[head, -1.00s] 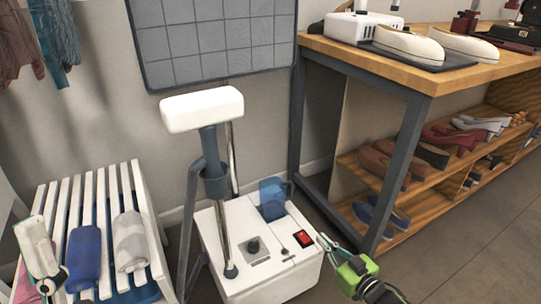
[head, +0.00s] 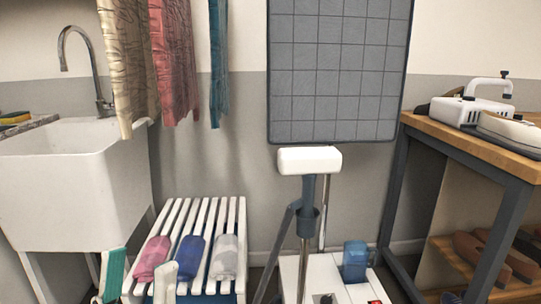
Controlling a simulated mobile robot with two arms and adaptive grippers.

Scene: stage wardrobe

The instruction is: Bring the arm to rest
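My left gripper (head: 138,272) shows at the bottom left of the head view, in front of the white slatted bench. One finger shows a teal pad with a white edge, and the other shows a white back. The fingers stand apart with a gap between them, and I see nothing held there. The rest of the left arm is below the picture. My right gripper is not in view.
Pink (head: 152,258), blue (head: 189,257) and grey (head: 224,256) rolls lie on the slatted bench (head: 238,215). A white-padded stand (head: 309,160) is right of it. A sink (head: 70,185) is left, a wooden-topped table (head: 470,143) right. Cloths (head: 175,60) hang above.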

